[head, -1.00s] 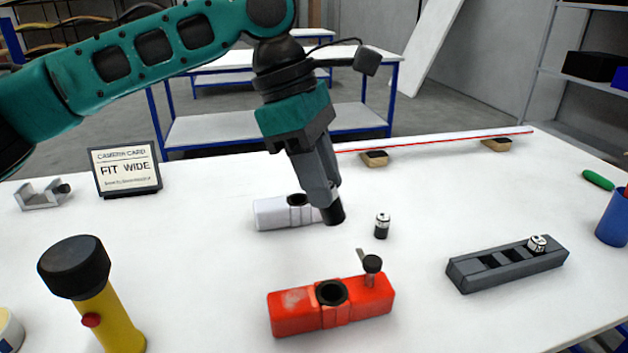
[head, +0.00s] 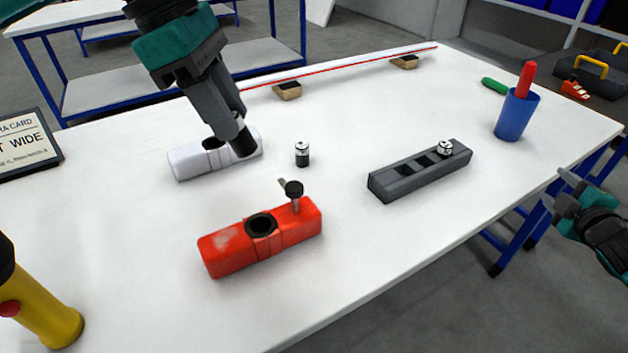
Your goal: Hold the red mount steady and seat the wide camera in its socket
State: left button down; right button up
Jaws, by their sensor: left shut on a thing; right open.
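The red mount (head: 289,235) lies on the white table with a round black-rimmed socket (head: 261,224) open at the top. A black thumbscrew (head: 293,190) stands at its right end. My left gripper (head: 238,126) is shut on a dark cylinder (head: 244,144), tilted in line with its fingers, in front of the white mount's right end. I cannot tell whether this cylinder is the wide camera or whether it touches the white mount. A small black-and-white camera (head: 302,154) stands upright behind the red mount. My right gripper (head: 559,191) is open and empty, beyond the table's right edge.
The white mount (head: 188,164) lies behind the red one. A grey slotted rack (head: 410,180) holds another small camera (head: 445,148). A blue cup (head: 516,118), a yellow flashlight (head: 50,318) and a card (head: 24,148) reading "WIDE" stand around.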

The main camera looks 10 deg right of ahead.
notch_tip(320, 180, up, 5)
jog(key=w+d+t, duration=0.1)
jog(key=w+d, duration=0.1)
notch_tip(320, 180, up, 6)
jog(key=n+t+y, duration=0.2)
jog(key=n+y, duration=0.9)
jog(key=n, duration=1.8)
send_over(297, 202)
jog(key=v, duration=0.5)
jog(key=shift+m, duration=0.3)
notch_tip(297, 202, down, 6)
jog(key=shift+s+f, duration=0.1)
jog(key=shift+s, duration=0.1)
jog(key=shift+w+f, duration=0.15)
jog(key=shift+f, duration=0.15)
jog(key=shift+x, duration=3.6)
